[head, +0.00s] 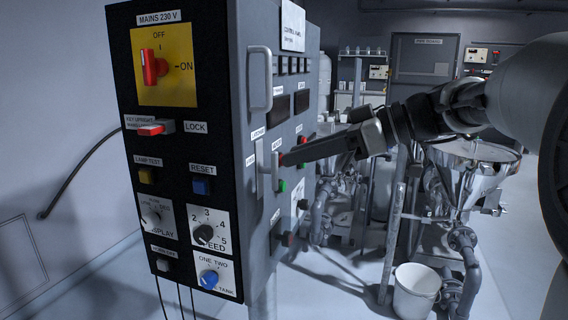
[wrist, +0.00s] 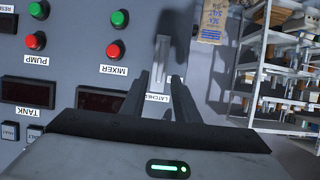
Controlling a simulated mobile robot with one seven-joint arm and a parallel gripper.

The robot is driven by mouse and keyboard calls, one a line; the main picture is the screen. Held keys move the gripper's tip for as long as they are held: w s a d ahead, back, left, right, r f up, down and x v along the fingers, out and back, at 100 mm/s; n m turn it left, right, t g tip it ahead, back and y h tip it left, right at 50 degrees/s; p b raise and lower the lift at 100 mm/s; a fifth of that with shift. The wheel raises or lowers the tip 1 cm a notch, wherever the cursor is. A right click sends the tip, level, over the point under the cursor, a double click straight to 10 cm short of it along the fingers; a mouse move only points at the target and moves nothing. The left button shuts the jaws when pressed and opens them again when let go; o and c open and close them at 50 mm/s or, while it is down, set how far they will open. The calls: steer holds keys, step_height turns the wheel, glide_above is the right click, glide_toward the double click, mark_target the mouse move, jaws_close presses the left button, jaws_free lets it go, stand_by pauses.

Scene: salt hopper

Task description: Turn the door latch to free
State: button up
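The door latch (head: 275,172) is a grey upright lever on the side face of the dark control cabinet. A label reading roughly "LATCHED" (head: 258,132) sits above it, and a smaller label (head: 250,160) to its left is too small to read. My gripper (head: 284,160) reaches in from the right, with its fingertips at the latch. In the wrist view, the two fingers of my gripper (wrist: 157,85) stand apart, with the upside-down "LATCHED" label (wrist: 158,104) between them. The fingers look open around the latch area; I cannot tell whether they touch the lever.
The cabinet's pull handle (head: 259,80) is above the latch. Pump and mixer buttons (wrist: 117,18) and dark displays (wrist: 100,101) are beside my fingers. A steel hopper (head: 465,165) and a white bucket (head: 416,290) stand to the right. Shelving (wrist: 275,75) is beyond.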

mark_target(269, 170)
steer(key=shift+x, duration=2.1)
jaws_close()
